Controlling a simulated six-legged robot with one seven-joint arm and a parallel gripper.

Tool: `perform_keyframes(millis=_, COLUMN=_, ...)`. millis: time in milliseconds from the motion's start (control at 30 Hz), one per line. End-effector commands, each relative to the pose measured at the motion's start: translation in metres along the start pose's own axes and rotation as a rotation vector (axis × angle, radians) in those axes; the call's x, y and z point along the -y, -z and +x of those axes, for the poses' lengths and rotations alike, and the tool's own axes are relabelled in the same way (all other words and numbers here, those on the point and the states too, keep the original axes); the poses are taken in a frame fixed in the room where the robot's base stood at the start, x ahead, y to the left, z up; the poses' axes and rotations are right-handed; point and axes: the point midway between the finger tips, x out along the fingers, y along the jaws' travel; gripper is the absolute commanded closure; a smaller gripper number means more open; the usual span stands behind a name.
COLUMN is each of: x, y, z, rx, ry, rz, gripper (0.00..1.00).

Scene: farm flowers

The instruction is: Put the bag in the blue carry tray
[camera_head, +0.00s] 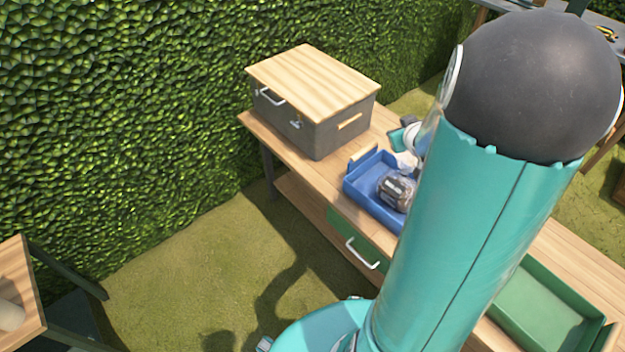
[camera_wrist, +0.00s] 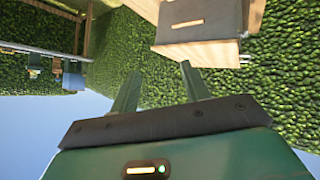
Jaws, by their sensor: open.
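The blue carry tray (camera_head: 362,187) stands on the wooden bench, partly hidden behind my arm. A small dark, clear-looking packet with a label (camera_head: 396,190) sits inside it; it may be the bag, but I cannot tell for sure. A whitish shape (camera_head: 406,161) shows at the tray's back side, too covered to name. My gripper (camera_wrist: 158,88) shows in the wrist view with its two green fingers apart and nothing between them. It points toward the hedge and a grey box, and no tray or bag shows there.
A grey box with a wooden lid (camera_head: 315,85) stands at the bench's far left end; a grey box also shows in the wrist view (camera_wrist: 195,15). A green tray (camera_head: 545,310) lies on the bench at the right. A hedge (camera_head: 120,120) stands behind.

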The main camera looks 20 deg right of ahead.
Motion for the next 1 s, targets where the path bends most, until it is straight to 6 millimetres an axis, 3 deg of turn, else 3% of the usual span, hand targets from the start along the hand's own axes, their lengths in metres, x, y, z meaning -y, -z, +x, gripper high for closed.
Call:
perform_keyframes(millis=33, x=0.012, y=0.022, z=-0.015, rx=0.009, ry=-0.012, rz=-0.009, gripper=0.54)
perform_keyframes(millis=200, x=0.053, y=0.062, z=-0.067, rx=0.087, ry=-0.027, rz=0.012, gripper=0.54)
perform_keyframes(millis=400, x=0.116, y=0.082, z=-0.143, rx=0.183, ry=0.036, rz=0.05, gripper=0.54)
perform_keyframes(millis=567, x=0.169, y=0.077, z=-0.212, rx=0.269, ry=0.15, rz=0.067, gripper=0.54)
perform_keyframes(millis=733, x=0.215, y=0.058, z=-0.279, rx=0.356, ry=0.294, rz=0.056, gripper=0.54)
perform_keyframes(millis=833, x=0.229, y=0.048, z=-0.302, rx=0.391, ry=0.35, rz=0.044, gripper=0.54)
perform_keyframes(millis=1000, x=0.235, y=0.043, z=-0.313, rx=0.412, ry=0.376, rz=0.038, gripper=0.54)
